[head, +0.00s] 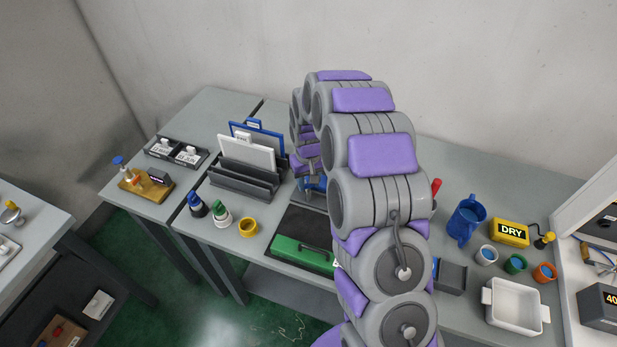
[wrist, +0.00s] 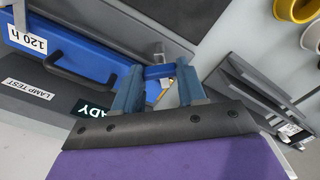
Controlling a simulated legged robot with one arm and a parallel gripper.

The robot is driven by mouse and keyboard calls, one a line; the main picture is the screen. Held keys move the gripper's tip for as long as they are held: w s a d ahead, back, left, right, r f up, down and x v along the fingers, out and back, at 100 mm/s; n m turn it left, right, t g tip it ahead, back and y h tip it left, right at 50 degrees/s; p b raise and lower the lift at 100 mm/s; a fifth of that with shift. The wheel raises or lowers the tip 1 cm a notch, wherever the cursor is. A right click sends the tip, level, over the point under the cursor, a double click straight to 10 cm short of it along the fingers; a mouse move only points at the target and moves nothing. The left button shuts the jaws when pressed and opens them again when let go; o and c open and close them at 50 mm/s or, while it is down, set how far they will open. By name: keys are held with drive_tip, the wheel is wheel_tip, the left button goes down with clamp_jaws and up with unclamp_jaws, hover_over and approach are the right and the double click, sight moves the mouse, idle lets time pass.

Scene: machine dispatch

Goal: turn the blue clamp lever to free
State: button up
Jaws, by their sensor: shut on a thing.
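The blue clamp lever (wrist: 159,71) shows in the wrist view as a short blue bar between my fingertips, beside a grey block. My gripper (wrist: 160,76) is shut on it, with one blue finger at each side. In the head view my gripper (head: 313,185) is a small blue shape beside my arm, and my arm hides most of what is around it. I cannot read the lever's position marks.
In the wrist view a blue panel (wrist: 75,38) labelled 120 h and a dark handle lie left of my gripper. A grey slotted rack (wrist: 258,88) is at right. In the head view a green case (head: 300,255) and a yellow cup (head: 248,227) stand close by.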

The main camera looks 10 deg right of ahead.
drive_tip(key=n+p, duration=0.1)
drive_tip(key=n, duration=0.1)
drive_tip(key=n+p, duration=0.1)
drive_tip(key=n, duration=0.2)
drive_tip(key=shift+w+r+n, duration=0.1)
drive_tip(key=shift+r+n, duration=0.1)
drive_tip(key=shift+n, duration=0.1)
drive_tip(key=shift+f+n+p, duration=0.1)
drive_tip(key=shift+n+p, duration=0.45)
drive_tip(key=shift+n, duration=1.65)
drive_tip(key=o, duration=1.1)
drive_tip(key=shift+c, duration=0.2)
wheel_tip(320, 180, up, 17)
drive_tip(key=shift+p, duration=0.4)
